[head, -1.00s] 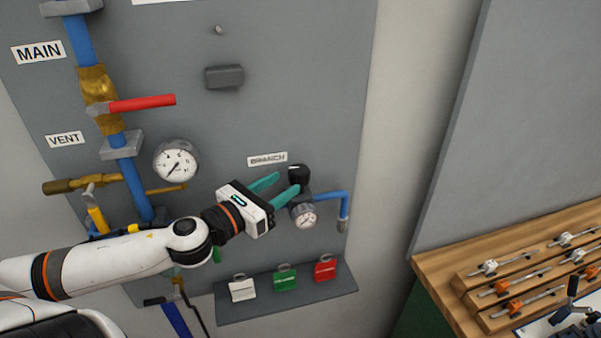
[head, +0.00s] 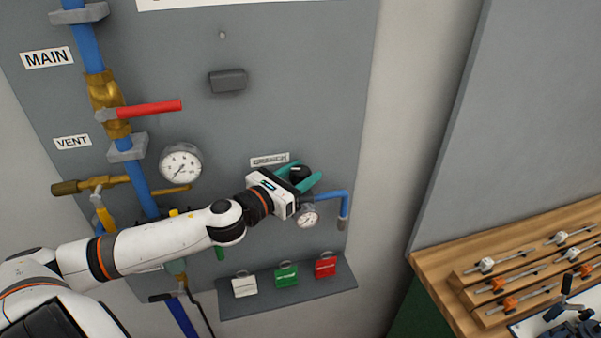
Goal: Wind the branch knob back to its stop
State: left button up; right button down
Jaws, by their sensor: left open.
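The branch knob (head: 299,173) is a black round knob on the grey panel, just below and right of the BRANCH label (head: 270,160). My left gripper (head: 309,176) is at the knob, its two teal fingers spread open with the knob showing between them. I cannot tell whether the fingers touch it. A small round gauge (head: 307,217) sits just below the knob, and a blue pipe (head: 333,196) leads off to the right. My right gripper is not in view.
A red-handled main valve (head: 150,109), a larger gauge (head: 181,164) and a yellow-handled vent valve (head: 104,214) are at left. A shelf (head: 300,298) with white, green and red tags is below. A wooden bench (head: 440,270) with clamps stands at right.

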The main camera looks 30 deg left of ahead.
pick_arm(q)
jog(key=shift+c, duration=0.4)
jog(key=c, duration=0.6)
jog(key=shift+n+y, duration=0.3)
jog(key=shift+y, duration=0.2)
